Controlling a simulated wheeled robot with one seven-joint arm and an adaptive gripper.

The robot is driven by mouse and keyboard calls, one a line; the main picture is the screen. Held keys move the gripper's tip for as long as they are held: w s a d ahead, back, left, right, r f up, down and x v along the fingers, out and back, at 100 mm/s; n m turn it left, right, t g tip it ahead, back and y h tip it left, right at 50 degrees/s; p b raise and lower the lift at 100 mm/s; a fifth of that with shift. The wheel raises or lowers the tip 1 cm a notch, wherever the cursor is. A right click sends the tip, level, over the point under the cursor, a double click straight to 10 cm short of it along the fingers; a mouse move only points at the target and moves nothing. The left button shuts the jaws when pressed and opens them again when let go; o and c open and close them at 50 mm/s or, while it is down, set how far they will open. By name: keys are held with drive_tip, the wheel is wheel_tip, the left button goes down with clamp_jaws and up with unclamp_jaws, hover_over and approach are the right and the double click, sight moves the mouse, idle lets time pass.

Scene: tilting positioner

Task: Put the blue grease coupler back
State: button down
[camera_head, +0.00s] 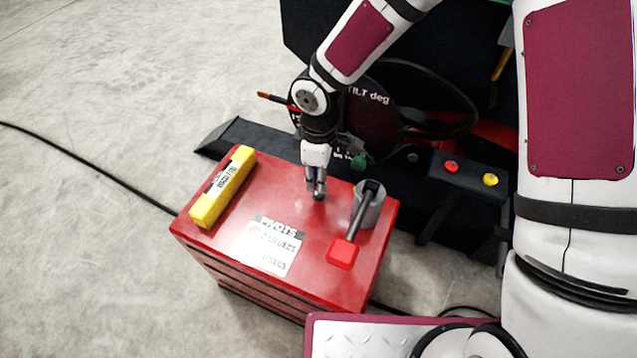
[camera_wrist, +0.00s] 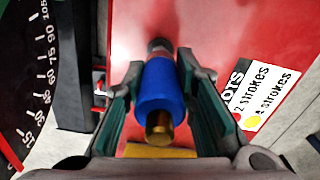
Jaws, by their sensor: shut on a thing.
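The blue grease coupler (camera_wrist: 161,86) is a short blue cylinder with a brass end (camera_wrist: 159,127) toward the wrist camera and a dark grey tip at its far end. My gripper (camera_wrist: 160,92) is shut on it, with one finger on each side. In the head view my gripper (camera_head: 317,191) points down at the top of the red cabinet (camera_head: 310,220), near its back edge. The coupler's blue body cannot be made out there. I cannot tell whether its far tip touches the cabinet top.
Behind are the tilt dial (camera_head: 365,120) and a button box (camera_head: 470,173).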

drive_tip(key=shift+f, duration=0.85)
drive_tip(key=shift+f+b, duration=0.4)
drive_tip(key=shift+b, duration=0.05)
drive_tip(key=shift+f, duration=0.2)
drive_tip(key=c, duration=1.3)
unclamp_jaws()
drive_tip(key=shift+r, duration=0.1)
